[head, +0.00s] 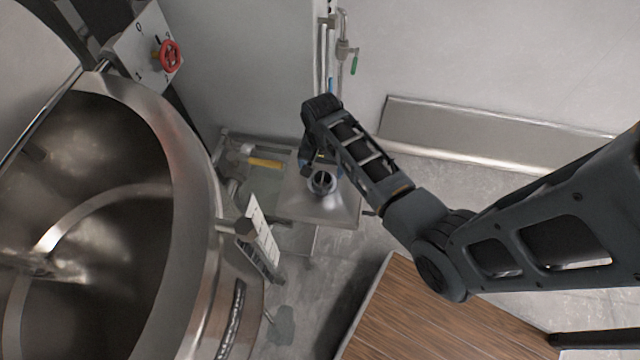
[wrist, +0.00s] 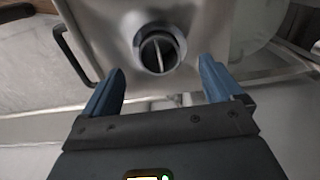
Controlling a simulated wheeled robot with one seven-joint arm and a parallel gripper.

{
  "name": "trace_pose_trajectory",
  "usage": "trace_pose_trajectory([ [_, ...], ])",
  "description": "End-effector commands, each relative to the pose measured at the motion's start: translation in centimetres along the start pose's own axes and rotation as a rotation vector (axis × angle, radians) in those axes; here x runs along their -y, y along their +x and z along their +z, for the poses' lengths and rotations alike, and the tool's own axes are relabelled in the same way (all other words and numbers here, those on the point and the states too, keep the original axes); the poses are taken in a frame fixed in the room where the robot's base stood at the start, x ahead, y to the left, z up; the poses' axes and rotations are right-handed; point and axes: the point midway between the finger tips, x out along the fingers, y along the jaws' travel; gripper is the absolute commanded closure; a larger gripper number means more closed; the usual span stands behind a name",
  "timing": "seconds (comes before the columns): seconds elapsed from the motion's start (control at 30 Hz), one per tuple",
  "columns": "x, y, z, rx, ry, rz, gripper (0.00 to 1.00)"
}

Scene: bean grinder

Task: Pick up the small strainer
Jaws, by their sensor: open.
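What looks like the small strainer is a round metal piece with a dark opening (head: 322,182), set in the middle of a square metal pan (head: 330,208). In the wrist view the round piece (wrist: 160,47) shows a thin bar across its opening, and the pan (wrist: 110,22) surrounds it. My gripper (wrist: 159,72) is open and empty, its two blue fingers spread wide on either side below the round piece. No contact with it can be made out. In the head view my wrist hides part of the pan and most of the fingers.
A large steel kettle (head: 190,150) fills the left side. A red-knobbed control box (head: 145,50) stands behind it. A wooden tabletop (head: 440,320) lies at the lower right. Pipes with a green-handled valve (head: 354,62) run up the wall. A black handle (wrist: 72,55) projects from the pan's left side.

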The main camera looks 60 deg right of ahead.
Motion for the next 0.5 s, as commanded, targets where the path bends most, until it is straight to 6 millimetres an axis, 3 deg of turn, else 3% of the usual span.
trace_pose_trajectory([
  [0.3,-0.1,4.2,-0.1,0.000,-0.002,0.001,0.07],
  [0.5,-0.1,5.0,-0.2,-0.002,-0.002,-0.001,0.07],
])
